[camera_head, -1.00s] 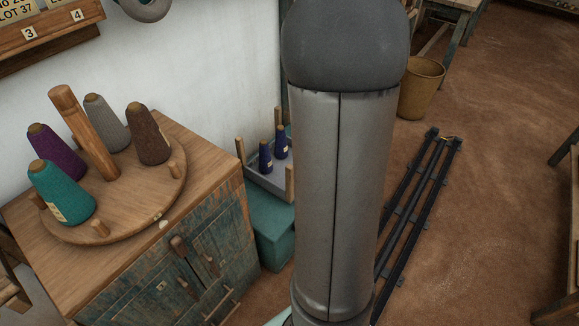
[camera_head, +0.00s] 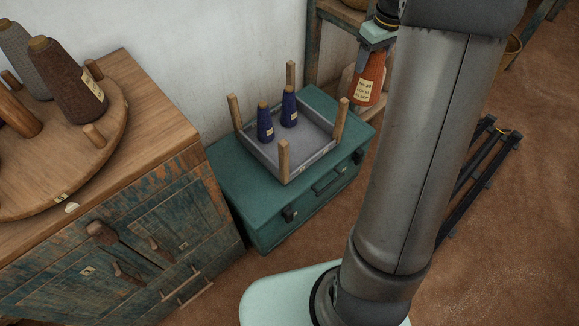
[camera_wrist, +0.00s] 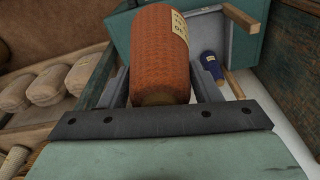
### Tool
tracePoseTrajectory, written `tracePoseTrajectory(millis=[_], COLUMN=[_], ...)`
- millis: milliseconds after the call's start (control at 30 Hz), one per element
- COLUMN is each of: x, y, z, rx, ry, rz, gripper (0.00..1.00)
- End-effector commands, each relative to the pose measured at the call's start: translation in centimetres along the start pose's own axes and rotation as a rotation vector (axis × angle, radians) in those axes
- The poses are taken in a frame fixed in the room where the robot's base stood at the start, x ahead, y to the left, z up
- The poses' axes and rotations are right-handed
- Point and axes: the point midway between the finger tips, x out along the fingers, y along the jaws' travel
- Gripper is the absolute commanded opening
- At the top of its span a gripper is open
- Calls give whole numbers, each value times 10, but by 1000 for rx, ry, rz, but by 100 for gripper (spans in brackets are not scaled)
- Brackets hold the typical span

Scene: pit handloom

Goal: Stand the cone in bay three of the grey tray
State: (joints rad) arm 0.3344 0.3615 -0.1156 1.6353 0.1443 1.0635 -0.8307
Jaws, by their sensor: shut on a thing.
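An orange cone (camera_head: 370,78) with a cream label hangs in my gripper (camera_head: 380,32), clear of the chest top and to the right of the grey tray. In the wrist view the orange cone (camera_wrist: 160,55) lies between the two fingers of my gripper (camera_wrist: 160,88), which are shut on it. The grey tray (camera_head: 300,157) sits on a teal chest, with wooden posts at its corners. Two dark blue cones, one nearer (camera_head: 265,124) and one farther (camera_head: 289,108), stand upright in it. In the wrist view part of the tray (camera_wrist: 240,50) shows with one blue cone (camera_wrist: 210,66). I cannot make out bay numbers.
The teal chest (camera_head: 240,185) stands against the white wall. A wooden cabinet (camera_head: 170,220) with a round cone stand (camera_head: 105,120) is at left, with a brown cone (camera_head: 78,82). A wooden rack (camera_head: 325,45) stands behind the orange cone. Dark rails (camera_head: 470,190) lie on the floor at right.

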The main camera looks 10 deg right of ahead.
Motion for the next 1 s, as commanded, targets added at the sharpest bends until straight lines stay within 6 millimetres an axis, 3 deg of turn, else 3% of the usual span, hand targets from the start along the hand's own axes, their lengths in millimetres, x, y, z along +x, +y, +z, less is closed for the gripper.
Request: tracePoseTrajectory(millis=[33, 100, 300, 400, 600, 1000], x=[46, 82, 172, 202, 231, 283], y=[-16, -39, -106, -135, -167, -172], z=[-13, -32, -76, -90, -104, -100], rx=[-120, -291, -747, -922, -1116, -1146], ry=[-1, -2, 0, 0, 0, -2], rz=[-18, -39, -93, -113, -135, -139], gripper=[15, 15, 15, 15, 15, 15])
